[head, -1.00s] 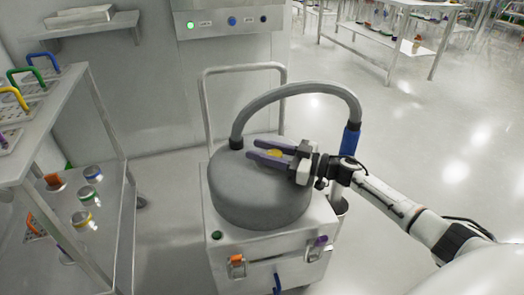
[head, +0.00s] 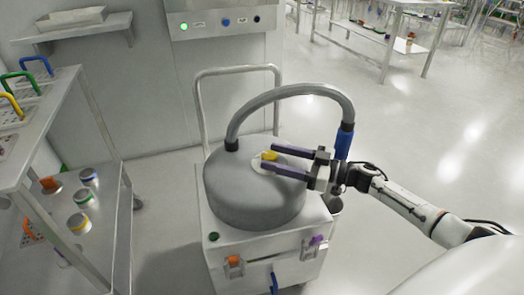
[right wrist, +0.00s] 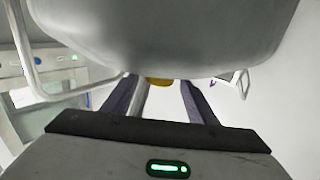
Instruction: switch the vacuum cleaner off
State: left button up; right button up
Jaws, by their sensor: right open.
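The vacuum cleaner has a grey drum (head: 240,198) on a white wheeled cart (head: 262,246). A grey hose (head: 290,91) arches from the drum top to a blue-sleeved end at the right. On the drum top, a yellow knob (head: 269,155) sits on a pale round plate (head: 259,164). My right gripper (head: 271,158) is open, its purple fingers pointing left over the drum, tips on either side of the knob. In the right wrist view the yellow knob (right wrist: 159,82) shows between the fingers, partly cut off by a large grey surface. The knob's setting cannot be told. My left gripper is not in view.
A shelf rack (head: 50,125) with coloured handles and several small jars stands at the left. The cart's push handle (head: 197,105) rises behind the drum. A wall panel (head: 222,22) has a lit green button. Open floor (head: 430,160) lies to the right.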

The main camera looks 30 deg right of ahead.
aim_at(276, 157)
jog(key=v, duration=0.3)
jog(key=shift+s+d, duration=0.2)
jog(key=shift+s, duration=0.05)
jog(key=shift+s+d, duration=0.1)
jog(key=shift+s, duration=0.05)
jog(key=shift+p, duration=0.3)
